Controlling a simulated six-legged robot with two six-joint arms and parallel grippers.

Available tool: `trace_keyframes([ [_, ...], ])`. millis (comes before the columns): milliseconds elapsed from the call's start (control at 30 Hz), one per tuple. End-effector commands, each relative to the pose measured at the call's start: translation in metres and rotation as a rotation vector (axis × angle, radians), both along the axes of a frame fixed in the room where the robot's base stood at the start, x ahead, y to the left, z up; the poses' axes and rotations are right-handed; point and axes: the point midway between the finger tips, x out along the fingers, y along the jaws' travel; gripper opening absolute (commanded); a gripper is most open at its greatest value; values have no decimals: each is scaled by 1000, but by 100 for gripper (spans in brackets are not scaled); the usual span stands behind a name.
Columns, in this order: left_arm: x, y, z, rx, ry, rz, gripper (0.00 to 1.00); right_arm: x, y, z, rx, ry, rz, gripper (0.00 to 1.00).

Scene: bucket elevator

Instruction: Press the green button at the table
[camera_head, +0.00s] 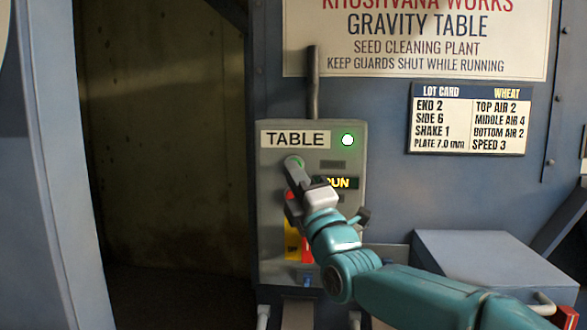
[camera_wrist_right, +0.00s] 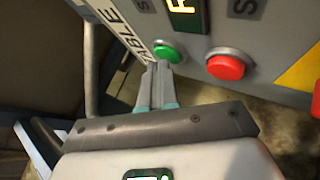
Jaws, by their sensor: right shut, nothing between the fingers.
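The green button (camera_head: 299,160) is on the grey control box (camera_head: 352,165) labelled TABLE, partly covered by my right gripper. It also shows in the right wrist view as a green dome (camera_wrist_right: 168,51) in a metal ring. My right gripper (camera_head: 292,166) is shut and empty, its fingertips (camera_wrist_right: 160,68) at the near edge of the green button. They look to be touching it or very close; I cannot tell whether it is pushed in. The red button (camera_head: 290,196) is below it and is clear in the wrist view (camera_wrist_right: 226,66). My left gripper is not in view.
A round green lamp (camera_head: 347,140) is lit at the box's top right. A display (camera_head: 340,183) shows RUN, partly hidden by my arm. A conduit (camera_head: 313,80) rises above the box. A lot card (camera_head: 468,120) hangs to the right. A dark opening (camera_head: 165,150) lies left.

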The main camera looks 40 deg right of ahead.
Motion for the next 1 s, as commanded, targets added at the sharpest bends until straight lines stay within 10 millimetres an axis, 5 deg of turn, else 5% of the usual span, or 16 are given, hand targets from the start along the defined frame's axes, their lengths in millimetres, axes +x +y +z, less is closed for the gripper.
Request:
trace_keyframes([
  [1000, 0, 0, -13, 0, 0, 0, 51, -10, 12, 0, 0, 0, 0, 0],
])
